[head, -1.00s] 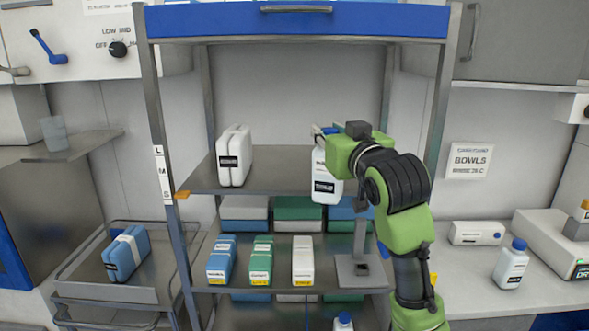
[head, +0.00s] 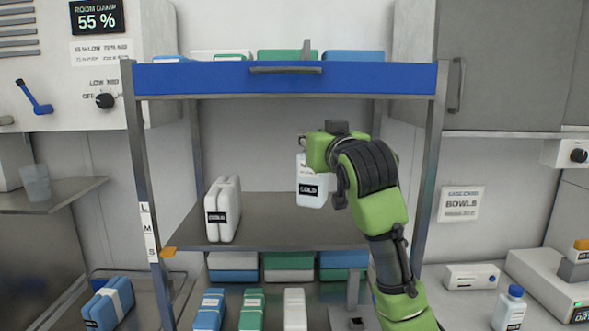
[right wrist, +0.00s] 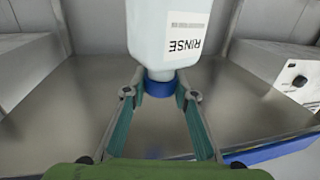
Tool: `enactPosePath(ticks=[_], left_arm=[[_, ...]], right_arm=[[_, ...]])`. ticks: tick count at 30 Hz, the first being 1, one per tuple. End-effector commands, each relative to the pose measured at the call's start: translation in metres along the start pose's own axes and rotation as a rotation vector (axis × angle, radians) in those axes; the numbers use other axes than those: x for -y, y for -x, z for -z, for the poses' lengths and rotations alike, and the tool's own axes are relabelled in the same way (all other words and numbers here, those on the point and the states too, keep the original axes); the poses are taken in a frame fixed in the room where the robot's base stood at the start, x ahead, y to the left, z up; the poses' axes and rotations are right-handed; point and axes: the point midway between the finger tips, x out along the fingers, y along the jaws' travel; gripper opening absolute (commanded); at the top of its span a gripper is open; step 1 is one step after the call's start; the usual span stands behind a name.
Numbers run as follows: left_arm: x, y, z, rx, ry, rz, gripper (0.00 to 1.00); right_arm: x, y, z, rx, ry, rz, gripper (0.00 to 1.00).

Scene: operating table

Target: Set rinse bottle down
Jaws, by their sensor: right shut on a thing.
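The rinse bottle (head: 312,187) is white with a dark label and hangs upright below my right gripper (head: 308,150) in the head view. It is in front of the upper steel shelf (head: 270,232), right of the middle; I cannot tell whether its base touches the shelf. In the right wrist view the bottle (right wrist: 170,30) shows the word RINSE, and my right gripper (right wrist: 160,92) is shut around its blue cap (right wrist: 158,89). My left gripper is not in view.
A white pack (head: 223,209) stands at the left of the upper shelf. The shelf between it and the bottle is bare. Boxes (head: 252,309) fill the shelf below. A blue drawer (head: 290,80) crosses above. Another blue-capped bottle (head: 510,310) stands on the right counter.

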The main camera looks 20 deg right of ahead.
Motion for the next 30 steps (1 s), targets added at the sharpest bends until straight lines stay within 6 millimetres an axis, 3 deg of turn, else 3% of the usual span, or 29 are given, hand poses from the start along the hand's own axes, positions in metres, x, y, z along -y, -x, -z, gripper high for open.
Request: enactPosePath(ticks=[3, 12, 20, 25, 30], left_arm=[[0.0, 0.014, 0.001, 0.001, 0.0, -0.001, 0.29], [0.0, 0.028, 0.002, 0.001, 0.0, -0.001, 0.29], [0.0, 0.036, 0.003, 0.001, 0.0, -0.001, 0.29], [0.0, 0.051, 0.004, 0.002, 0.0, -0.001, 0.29], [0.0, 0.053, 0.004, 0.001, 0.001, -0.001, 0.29]], right_arm=[[0.009, -0.019, -0.01, 0.0, 0.001, 0.0, 0.0], [0.023, -0.047, -0.048, -0.006, 0.0, 0.0, 0.0], [0.029, -0.059, -0.065, -0.003, 0.001, 0.0, 0.0], [0.028, -0.057, -0.083, -0.004, 0.001, 0.0, 0.0], [0.028, -0.057, -0.092, -0.008, 0.001, -0.001, 0.0]])
